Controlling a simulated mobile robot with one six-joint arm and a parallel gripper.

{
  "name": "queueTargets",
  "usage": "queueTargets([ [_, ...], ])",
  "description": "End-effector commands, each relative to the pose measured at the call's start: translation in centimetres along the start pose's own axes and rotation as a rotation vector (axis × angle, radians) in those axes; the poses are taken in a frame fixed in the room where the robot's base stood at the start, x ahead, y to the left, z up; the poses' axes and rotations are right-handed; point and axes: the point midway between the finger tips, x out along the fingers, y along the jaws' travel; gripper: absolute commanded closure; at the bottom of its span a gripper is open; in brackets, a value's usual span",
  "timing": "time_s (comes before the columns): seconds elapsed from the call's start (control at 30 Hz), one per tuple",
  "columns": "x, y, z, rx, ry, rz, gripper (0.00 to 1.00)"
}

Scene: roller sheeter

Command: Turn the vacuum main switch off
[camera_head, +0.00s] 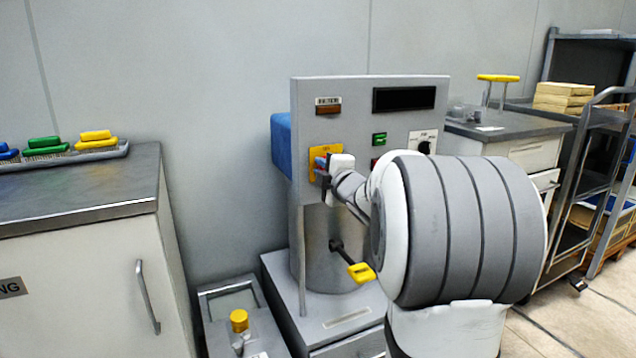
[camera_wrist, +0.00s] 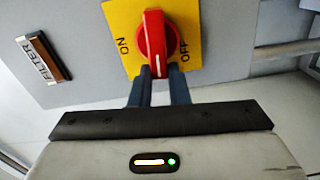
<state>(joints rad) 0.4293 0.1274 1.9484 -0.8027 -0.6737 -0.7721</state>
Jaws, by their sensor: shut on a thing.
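The vacuum main switch is a red rotary knob (camera_wrist: 156,40) on a yellow plate (camera_wrist: 190,22) marked ON and OFF. In the wrist view the knob stands nearly upright, its white line at the lower end, between the two words. The yellow plate also shows on the grey machine front in the head view (camera_head: 313,165). My gripper (camera_wrist: 158,82) is at the knob, its two dark blue fingers on either side of the knob's lower end, shut on it. In the head view my wrist and arm hide most of the switch.
The machine panel carries a dark display (camera_head: 403,98), a brown filter indicator (camera_head: 328,109), a green button (camera_head: 379,139) and a black dial (camera_head: 424,147). A yellow-handled lever (camera_head: 361,272) sticks out below. A counter (camera_head: 75,212) stands left, a steel cart (camera_head: 590,135) right.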

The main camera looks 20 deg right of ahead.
Motion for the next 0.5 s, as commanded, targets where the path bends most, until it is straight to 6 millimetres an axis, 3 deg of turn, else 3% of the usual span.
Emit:
queueTargets([
  [0.03,-0.09,-1.02,0.56,-0.017,-0.012,-0.01,1.0],
  [0.5,-0.08,-0.71,0.57,-0.129,-0.013,-0.009,1.0],
])
